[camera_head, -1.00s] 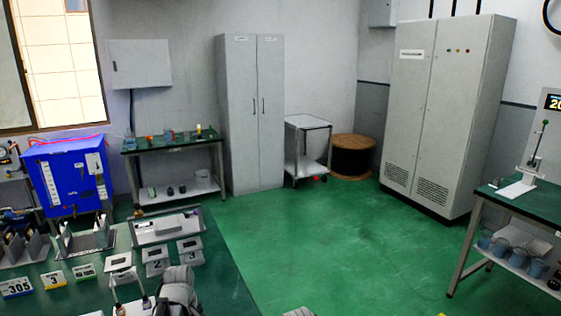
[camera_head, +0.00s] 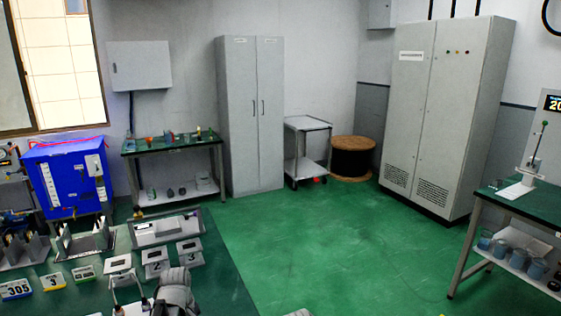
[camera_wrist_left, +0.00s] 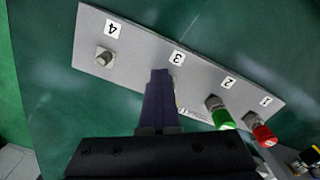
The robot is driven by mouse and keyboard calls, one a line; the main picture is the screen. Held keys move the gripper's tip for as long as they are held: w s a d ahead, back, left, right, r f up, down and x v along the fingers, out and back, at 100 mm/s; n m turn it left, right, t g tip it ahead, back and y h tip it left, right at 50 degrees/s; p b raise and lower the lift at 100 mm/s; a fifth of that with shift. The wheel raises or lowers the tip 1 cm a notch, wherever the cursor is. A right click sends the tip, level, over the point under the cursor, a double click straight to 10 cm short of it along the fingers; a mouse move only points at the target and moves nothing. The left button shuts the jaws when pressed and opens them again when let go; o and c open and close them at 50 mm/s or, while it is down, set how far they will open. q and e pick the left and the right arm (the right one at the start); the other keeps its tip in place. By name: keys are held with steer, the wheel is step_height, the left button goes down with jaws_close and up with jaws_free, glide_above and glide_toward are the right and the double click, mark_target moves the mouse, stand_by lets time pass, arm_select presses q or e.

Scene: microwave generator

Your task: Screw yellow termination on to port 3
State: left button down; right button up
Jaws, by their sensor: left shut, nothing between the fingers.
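In the left wrist view, a grey panel (camera_wrist_left: 140,45) carries ports labelled 4, 3, 2 and 1 from left to right. Port 4 (camera_wrist_left: 104,57) shows a bare metal connector. A green termination (camera_wrist_left: 222,115) is on port 2 and a red termination (camera_wrist_left: 263,134) is on port 1. My left gripper (camera_wrist_left: 160,76) is shut and empty, with its dark fingers over the panel beside the label 3. The fingers hide most of port 3, so I cannot tell what is on it. I cannot make out the yellow termination. My right gripper is not in view.
In the head view, the green table (camera_head: 222,290) holds small numbered stands (camera_head: 157,265), a grey tray (camera_head: 165,228) and a yellow card marked 3 (camera_head: 53,281). A blue box (camera_head: 68,178) stands behind at the left. The table's right side is bare.

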arm_select(q)
steer(key=shift+s+a, duration=0.35)
steer(key=shift+a, duration=0.1)
steer(key=shift+s+d, duration=0.25)
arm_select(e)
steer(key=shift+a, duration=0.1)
arm_select(q)
steer(key=shift+r, duration=0.1)
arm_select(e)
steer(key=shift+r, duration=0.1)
arm_select(q)
step_height(320, 180, up, 6)
steer(key=p, duration=0.6)
steer(key=shift+d, duration=0.1)
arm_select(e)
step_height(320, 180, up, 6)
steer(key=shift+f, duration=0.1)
arm_select(q)
steer(key=shift+d, duration=0.1)
